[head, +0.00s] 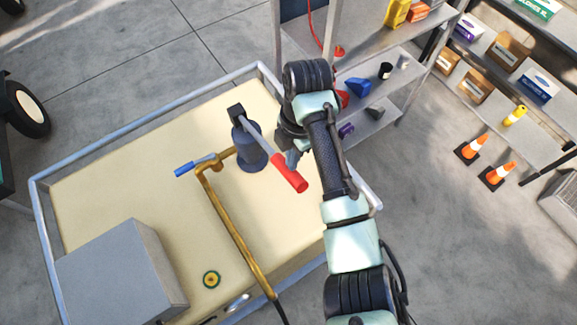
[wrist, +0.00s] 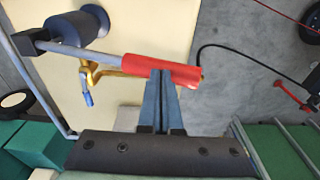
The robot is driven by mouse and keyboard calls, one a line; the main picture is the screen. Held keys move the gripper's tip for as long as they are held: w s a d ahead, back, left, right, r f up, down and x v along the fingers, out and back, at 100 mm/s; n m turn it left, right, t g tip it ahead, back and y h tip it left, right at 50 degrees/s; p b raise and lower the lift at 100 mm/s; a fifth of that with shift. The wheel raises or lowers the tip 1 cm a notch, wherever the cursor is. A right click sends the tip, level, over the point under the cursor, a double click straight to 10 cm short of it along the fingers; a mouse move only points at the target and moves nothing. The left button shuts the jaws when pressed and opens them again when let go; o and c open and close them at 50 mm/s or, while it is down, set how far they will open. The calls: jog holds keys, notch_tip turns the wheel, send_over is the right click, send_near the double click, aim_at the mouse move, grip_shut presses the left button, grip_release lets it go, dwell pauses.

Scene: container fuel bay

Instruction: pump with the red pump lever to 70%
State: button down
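The red pump lever (head: 289,173) is a grey bar with a red grip, running out from a dark blue cylindrical pump body (head: 250,147) on the cream tabletop. In the wrist view the red grip (wrist: 165,70) lies nearly level across the picture. My gripper (head: 291,158) is at the upper right side of the grip in the head view. In the wrist view my gripper's fingers (wrist: 162,72) are together, with the tips overlapping the grip's lower edge. They lie across the grip, not around it; whether they touch it is unclear. No readout of the percentage is legible.
A brass pipe (head: 232,225) with a blue-handled valve (head: 185,169) is beside the pump. Shelves (head: 372,60) stand behind my arm; traffic cones (head: 497,174) are at right.

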jog(key=shift+f+b, duration=1.55)
jog(key=shift+f, duration=0.75)
jog(key=shift+r, duration=0.1)
jog(key=shift+w+d+r, duration=0.25)
jog(key=shift+w+d, duration=0.2)
jog(key=shift+d, duration=0.2)
jog(key=shift+w+d+r, duration=0.2)
jog(key=shift+w+d, duration=0.25)
jog(key=shift+d, duration=0.15)
notch_tip(320, 180, up, 13)
jog(key=d, duration=0.1)
jog(key=shift+w, duration=0.35)
